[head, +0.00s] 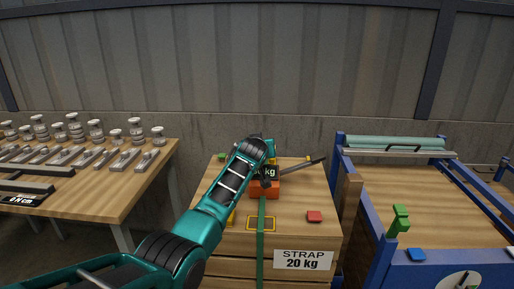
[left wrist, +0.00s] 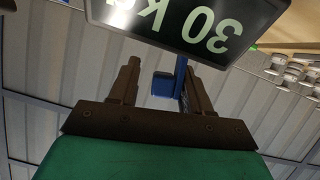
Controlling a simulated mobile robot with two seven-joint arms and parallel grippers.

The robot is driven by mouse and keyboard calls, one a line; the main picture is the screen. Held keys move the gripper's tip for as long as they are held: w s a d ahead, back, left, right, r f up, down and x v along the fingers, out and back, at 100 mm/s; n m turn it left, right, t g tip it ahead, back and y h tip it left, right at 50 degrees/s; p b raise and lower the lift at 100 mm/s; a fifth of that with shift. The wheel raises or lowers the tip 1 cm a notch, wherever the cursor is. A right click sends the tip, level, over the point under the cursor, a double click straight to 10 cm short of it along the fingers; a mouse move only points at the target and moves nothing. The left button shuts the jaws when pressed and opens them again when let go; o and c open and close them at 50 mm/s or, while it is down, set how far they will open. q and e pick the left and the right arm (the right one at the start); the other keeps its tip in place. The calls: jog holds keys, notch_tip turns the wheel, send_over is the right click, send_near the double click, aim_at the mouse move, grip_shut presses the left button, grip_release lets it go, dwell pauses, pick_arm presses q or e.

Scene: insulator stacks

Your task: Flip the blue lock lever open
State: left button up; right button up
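A blue piece (left wrist: 163,85), which looks like the lock lever, shows between my left fingers in the left wrist view, joined to a blue upright beside the right-hand finger. My left gripper (left wrist: 160,82) is open around it, with a gap to the left-hand finger; whether the other finger touches is unclear. In the head view my left gripper (head: 264,147) is over the orange device (head: 264,190) on the strapped crate, and my arm hides the lever. A black display (left wrist: 185,18) reads 30 kg, upside down. My right gripper is not in view.
A dark bar (head: 303,164) sticks out right of the device. A green strap (head: 261,240) runs down the wooden crate (head: 300,235). A red block (head: 314,216) lies on its top. A blue-framed cart (head: 375,262) stands right, a table of insulators (head: 110,190) left.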

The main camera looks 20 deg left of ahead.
pick_arm(q)
jog(key=p+v, duration=0.1)
jog(key=v, duration=1)
jog(key=shift+p, duration=0.35)
jog(key=shift+s+r, duration=0.1)
jog(key=shift+s, duration=0.05)
